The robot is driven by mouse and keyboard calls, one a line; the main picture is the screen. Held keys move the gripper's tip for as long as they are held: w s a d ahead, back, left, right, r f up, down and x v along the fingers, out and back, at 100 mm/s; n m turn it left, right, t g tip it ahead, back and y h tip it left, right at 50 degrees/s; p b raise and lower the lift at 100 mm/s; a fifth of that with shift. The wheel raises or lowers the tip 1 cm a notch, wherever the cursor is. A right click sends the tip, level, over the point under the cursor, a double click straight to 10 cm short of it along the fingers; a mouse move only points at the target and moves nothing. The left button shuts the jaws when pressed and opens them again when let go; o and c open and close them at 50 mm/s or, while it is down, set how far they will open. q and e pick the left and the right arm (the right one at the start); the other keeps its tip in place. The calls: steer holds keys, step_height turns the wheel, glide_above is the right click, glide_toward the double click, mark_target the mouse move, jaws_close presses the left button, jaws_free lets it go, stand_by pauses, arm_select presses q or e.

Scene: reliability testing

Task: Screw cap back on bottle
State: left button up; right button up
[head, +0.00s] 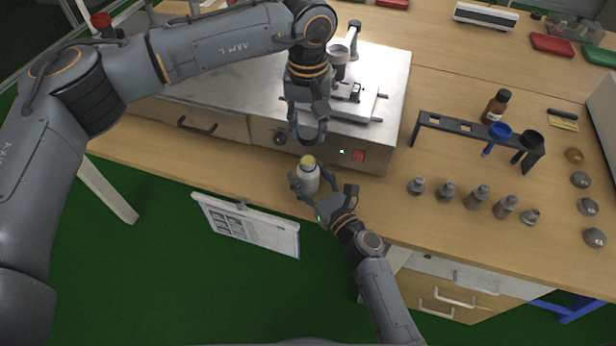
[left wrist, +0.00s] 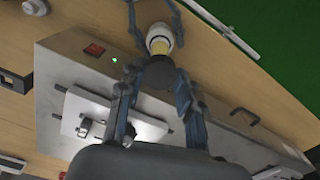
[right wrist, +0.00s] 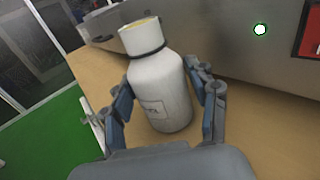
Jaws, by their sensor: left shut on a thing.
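The white bottle (head: 310,182) stands upright near the front edge of the table, with a yellowish top and no cap on it. In the right wrist view the bottle (right wrist: 163,95) shows a grey neck band and a small label. My right gripper (head: 312,183) is open, its fingers on either side of the bottle with small gaps. My left gripper (head: 307,122) is shut on a dark round cap (head: 312,134), held above and slightly behind the bottle. In the left wrist view the cap (left wrist: 160,73) is between the fingertips, apart from the bottle.
A steel instrument (head: 230,105) with a red switch stands directly behind the bottle. To the right are several small grey vials (head: 446,191), a black rack (head: 465,130) with a blue funnel, and a brown bottle (head: 496,106). A white-framed board (head: 245,225) is below the table's front edge.

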jaws_close()
arm_select(q)
glide_above(308, 160)
steer(key=shift+f, duration=2.5)
steer(key=shift+f, duration=0.1)
steer(key=shift+f, duration=0.8)
steer(key=shift+f, duration=0.55)
